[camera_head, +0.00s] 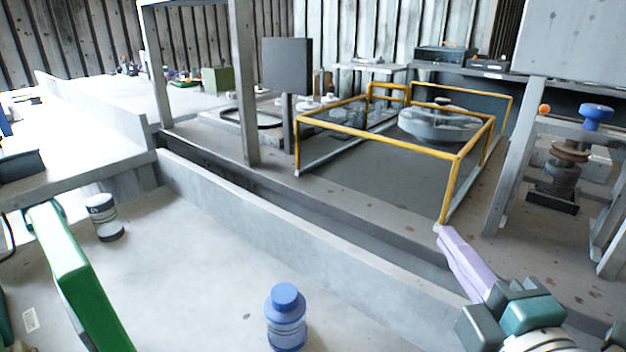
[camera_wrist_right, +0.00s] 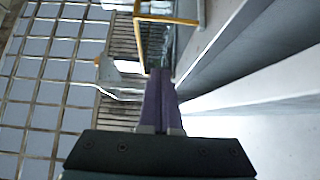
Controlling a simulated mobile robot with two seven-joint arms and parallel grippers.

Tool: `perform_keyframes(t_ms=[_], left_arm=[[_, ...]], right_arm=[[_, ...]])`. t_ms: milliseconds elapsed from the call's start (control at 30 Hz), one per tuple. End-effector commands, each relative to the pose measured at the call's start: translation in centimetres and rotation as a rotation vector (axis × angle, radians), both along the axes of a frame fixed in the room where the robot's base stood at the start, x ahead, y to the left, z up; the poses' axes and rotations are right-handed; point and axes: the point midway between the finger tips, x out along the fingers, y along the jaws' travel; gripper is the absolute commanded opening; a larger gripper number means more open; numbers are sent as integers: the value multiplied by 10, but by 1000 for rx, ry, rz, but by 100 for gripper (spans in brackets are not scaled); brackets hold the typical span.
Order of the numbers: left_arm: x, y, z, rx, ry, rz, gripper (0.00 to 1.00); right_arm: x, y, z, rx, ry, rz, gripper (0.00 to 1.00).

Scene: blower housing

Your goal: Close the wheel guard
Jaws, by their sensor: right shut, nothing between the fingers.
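The wheel guard (camera_head: 395,140) is a yellow bar frame on the grey bench, standing around a flat area with a round grey wheel (camera_head: 438,124) at its back. Its near right post comes down beside the tip of my right gripper (camera_head: 441,232), which has lilac fingers. The fingers are together and empty. In the right wrist view the gripper (camera_wrist_right: 160,72) points at part of the yellow frame (camera_wrist_right: 168,19); I cannot tell whether they touch. My left gripper is not in view.
A raised grey wall (camera_head: 300,225) runs between that surface and the bench. A grey post (camera_head: 243,80) stands left of the guard; a blue-knobbed device (camera_head: 596,112) is at right.

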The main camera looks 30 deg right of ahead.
Motion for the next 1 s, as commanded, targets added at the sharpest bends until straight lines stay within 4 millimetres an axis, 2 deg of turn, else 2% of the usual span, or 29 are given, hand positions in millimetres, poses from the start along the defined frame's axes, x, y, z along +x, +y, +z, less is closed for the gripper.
perform_keyframes(t_ms=[433,500,700,1000], left_arm=[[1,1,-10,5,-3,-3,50],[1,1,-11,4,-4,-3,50],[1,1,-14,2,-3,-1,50],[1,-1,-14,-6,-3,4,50]], right_arm=[[84,-37,1,0,-2,1,0],[87,-49,0,-2,0,2,0],[94,-66,1,1,1,2,0],[95,-70,1,3,1,2,0]])
